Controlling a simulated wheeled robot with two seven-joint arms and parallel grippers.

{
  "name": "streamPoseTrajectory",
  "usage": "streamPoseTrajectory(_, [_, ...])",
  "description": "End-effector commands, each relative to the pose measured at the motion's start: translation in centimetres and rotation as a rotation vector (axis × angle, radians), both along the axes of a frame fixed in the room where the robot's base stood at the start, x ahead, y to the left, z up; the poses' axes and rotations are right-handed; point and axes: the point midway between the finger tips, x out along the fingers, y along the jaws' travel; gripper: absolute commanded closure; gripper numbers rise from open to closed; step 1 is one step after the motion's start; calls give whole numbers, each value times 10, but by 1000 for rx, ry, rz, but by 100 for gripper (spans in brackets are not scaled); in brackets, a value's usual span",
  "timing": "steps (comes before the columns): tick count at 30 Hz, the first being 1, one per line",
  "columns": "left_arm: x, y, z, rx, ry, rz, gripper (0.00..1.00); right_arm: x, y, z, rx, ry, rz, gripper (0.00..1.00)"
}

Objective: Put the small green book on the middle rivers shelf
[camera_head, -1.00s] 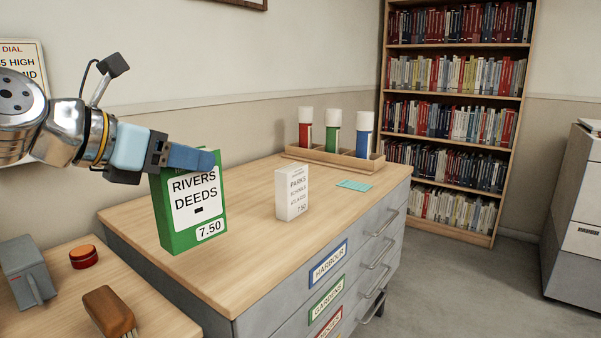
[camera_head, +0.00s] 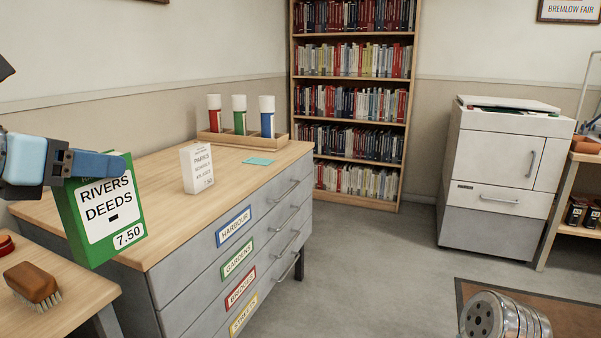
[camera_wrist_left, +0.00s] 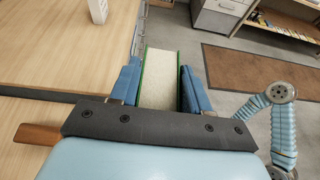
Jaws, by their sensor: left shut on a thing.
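The green book (camera_head: 98,210) has a white label reading RIVERS DEEDS and 7.50. It is upright in my left gripper (camera_head: 100,165), at the left of the head view, in front of the cabinet's left end. In the left wrist view the book (camera_wrist_left: 160,80) shows its pale page edges between the two blue fingers of my left gripper (camera_wrist_left: 161,85). A bookcase (camera_head: 292,100) with several rows of books stands against the back wall; its shelf labels cannot be read. My right gripper is not in view.
A wooden-topped drawer cabinet (camera_head: 165,215) carries a white box-like book (camera_head: 197,168), a rack (camera_head: 215,137) of three tubes and a teal card (camera_head: 259,161). A brush (camera_head: 32,283) lies on a side table. A grey copier (camera_head: 500,160) stands right. Grey floor between is clear.

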Motion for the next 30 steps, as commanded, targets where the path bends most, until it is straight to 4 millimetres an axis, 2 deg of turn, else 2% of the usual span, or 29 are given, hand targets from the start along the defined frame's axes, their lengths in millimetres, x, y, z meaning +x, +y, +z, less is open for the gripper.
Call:
streamPoseTrajectory(8, [19, -6, -42, 0, 7, 42, 100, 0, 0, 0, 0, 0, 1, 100])
streamPoseTrajectory(11, [30, -10, -66, -1, 8, 64, 100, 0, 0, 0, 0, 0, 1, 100])
streamPoseTrajectory(17, [56, -20, -122, -1, 9, 122, 100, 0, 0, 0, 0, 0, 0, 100])
streamPoseTrajectory(27, [106, -42, -233, -1, 14, 226, 100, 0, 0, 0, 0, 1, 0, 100])
streamPoseTrajectory(30, [112, -42, -239, -5, 4, 240, 100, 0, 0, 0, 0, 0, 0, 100])
